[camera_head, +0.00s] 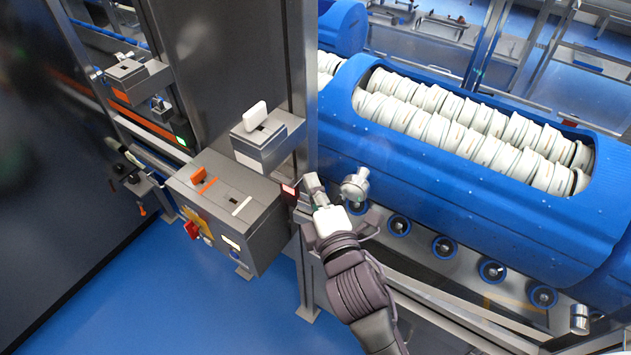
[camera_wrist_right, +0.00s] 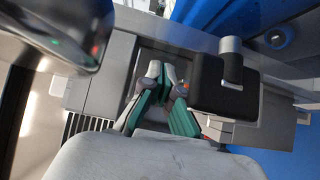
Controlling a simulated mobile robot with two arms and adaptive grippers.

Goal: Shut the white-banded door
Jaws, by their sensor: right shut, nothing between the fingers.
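My right gripper (camera_head: 314,186) is shut and empty. It is at the metal post beside the blue drum, between a dark box with a red light (camera_head: 290,189) and a silver knob (camera_head: 355,186). In the right wrist view its teal-sided fingers (camera_wrist_right: 167,98) are together over a grey recess, left of a black block with a silver cylinder (camera_wrist_right: 231,65). Contact with either cannot be told. I cannot clearly make out a white-banded door or how far open it is. A grey box with an upright white paddle (camera_head: 255,115) stands behind the gripper. My left gripper is out of view.
A grey control box (camera_head: 240,215) with orange and white marks stands left of the gripper. A blue drum (camera_head: 400,165) holding rows of white tubs fills the right. Another silver knob (camera_head: 580,319) is at lower right. Blue floor (camera_head: 200,305) is open at lower left.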

